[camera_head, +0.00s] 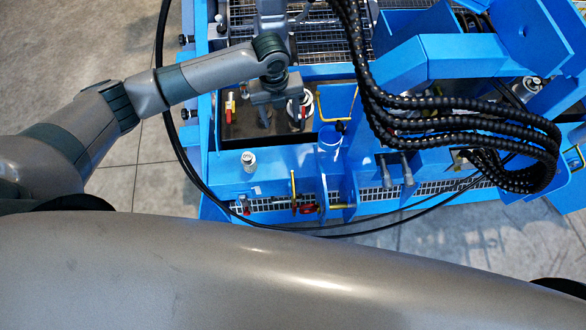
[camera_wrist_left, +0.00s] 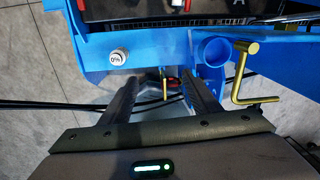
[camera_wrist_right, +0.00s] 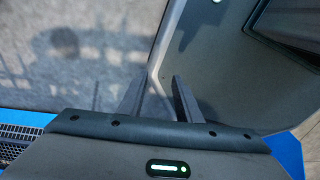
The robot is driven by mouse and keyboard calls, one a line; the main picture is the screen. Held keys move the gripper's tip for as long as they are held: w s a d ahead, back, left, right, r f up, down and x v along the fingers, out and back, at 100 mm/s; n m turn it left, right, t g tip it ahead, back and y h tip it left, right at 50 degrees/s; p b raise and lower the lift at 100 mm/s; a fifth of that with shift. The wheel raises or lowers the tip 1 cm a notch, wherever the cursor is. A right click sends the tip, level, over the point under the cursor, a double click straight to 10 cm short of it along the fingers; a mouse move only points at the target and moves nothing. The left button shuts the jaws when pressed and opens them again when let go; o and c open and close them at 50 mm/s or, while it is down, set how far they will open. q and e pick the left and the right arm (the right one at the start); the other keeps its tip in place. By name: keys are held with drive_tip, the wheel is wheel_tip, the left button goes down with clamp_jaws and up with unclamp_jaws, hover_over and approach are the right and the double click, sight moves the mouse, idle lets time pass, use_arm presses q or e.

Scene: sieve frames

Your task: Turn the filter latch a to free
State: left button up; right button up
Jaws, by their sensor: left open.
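My left gripper (camera_head: 281,112) points down over the blue machine (camera_head: 295,157). In the left wrist view its two fingers (camera_wrist_left: 163,88) are apart with nothing between them, and a small brass pin (camera_wrist_left: 164,86) shows beyond the gap. A bent brass handle (camera_wrist_left: 243,85) stands to the right of the fingers, apart from them; it also shows in the head view (camera_head: 354,103). A letter A (camera_wrist_left: 239,3) is printed beyond this handle. I cannot tell for sure which brass part is filter latch a. My right gripper (camera_wrist_right: 160,82) has its fingers apart and empty.
A white cap marked 0% (camera_wrist_left: 118,57) sits on the blue frame. A blue tube (camera_wrist_left: 214,52) stands beside the bent handle. Black ribbed hoses (camera_head: 450,105) hang over the machine's right side. Red-handled parts (camera_head: 306,208) sit at the near edge.

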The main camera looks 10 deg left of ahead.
use_arm(q)
drive_tip(key=s+d+f+n+t+h, duration=0.1)
drive_tip(key=s+d+n+h, duration=0.2)
drive_tip(key=s+d+n, duration=0.5)
drive_tip(key=s+n, duration=0.3)
drive_tip(key=s, duration=0.1)
drive_tip(key=shift+f+t, duration=0.15)
drive_tip(key=shift+t, duration=0.15)
use_arm(e)
drive_tip(key=shift+d, duration=0.2)
use_arm(q)
drive_tip(key=shift+s+d, duration=0.1)
use_arm(e)
drive_tip(key=shift+d, duration=0.15)
use_arm(q)
drive_tip(key=shift+c, duration=0.7)
